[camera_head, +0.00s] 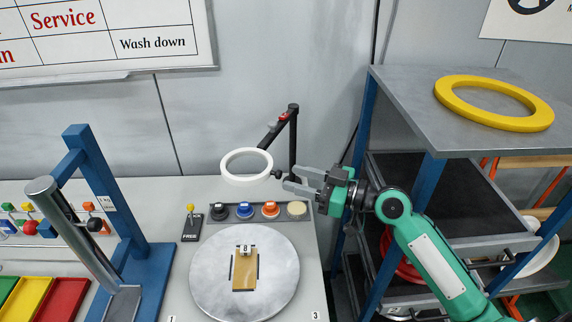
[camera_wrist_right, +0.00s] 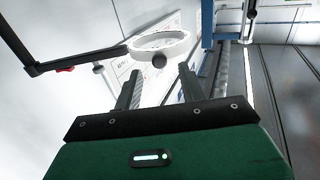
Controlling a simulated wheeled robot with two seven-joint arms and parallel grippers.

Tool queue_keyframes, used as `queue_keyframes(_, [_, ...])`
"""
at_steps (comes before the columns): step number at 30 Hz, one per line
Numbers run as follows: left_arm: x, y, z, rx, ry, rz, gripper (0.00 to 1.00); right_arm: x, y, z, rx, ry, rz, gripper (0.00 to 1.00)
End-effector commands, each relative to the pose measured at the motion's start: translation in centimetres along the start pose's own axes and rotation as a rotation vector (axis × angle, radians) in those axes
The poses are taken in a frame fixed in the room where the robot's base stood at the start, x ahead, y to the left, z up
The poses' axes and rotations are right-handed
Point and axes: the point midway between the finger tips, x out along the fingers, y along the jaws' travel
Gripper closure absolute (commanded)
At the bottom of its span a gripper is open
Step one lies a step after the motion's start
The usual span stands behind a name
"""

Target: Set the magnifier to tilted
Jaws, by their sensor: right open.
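The magnifier is a white ring (camera_head: 247,167) on a dark jointed arm (camera_head: 279,128) with a red part, standing at the back of the workbench. A small dark knob (camera_head: 277,174) sits at the ring's right edge. My right gripper (camera_head: 287,181) is open, its fingers pointing left, close to the knob in the head view. In the right wrist view the white ring (camera_wrist_right: 163,42) and its round dark knob (camera_wrist_right: 158,61) show ahead of the open fingers (camera_wrist_right: 158,85), with nothing between them. My left gripper is not in view.
A round metal turntable (camera_head: 210,279) with a wooden block (camera_head: 244,270) is in front. A row of coloured knobs (camera_head: 262,210) and a small yellow-topped lever (camera_head: 191,222) stand behind it. A blue frame press (camera_head: 147,262) is at left, a shelf rack (camera_head: 400,105) at right.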

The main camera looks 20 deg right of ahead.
Motion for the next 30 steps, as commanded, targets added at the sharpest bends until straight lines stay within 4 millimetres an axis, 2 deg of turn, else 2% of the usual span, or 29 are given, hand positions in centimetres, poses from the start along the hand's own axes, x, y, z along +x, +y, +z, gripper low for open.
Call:
queue_keyframes(1, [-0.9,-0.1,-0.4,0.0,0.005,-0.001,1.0,0.9,0.0,-0.5,0.002,0.002,-0.001,0.59])
queue_keyframes(7, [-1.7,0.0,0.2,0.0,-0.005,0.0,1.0,2.9,0.0,-0.2,0.0,0.001,0.0,0.59])
queue_keyframes(13, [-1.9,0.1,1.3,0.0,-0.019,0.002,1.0,3.4,0.0,0.1,-0.001,-0.001,0.0,0.59])
queue_keyframes(19, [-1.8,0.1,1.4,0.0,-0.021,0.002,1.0,3.4,0.0,0.1,-0.001,-0.001,0.0,0.59])
queue_keyframes(25, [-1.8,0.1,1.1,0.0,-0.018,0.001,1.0,3.4,0.0,0.1,-0.001,-0.001,0.0,0.98])
queue_keyframes(30, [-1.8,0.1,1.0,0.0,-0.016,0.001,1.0,3.4,0.0,0.1,-0.001,-0.001,0.0,1.0])
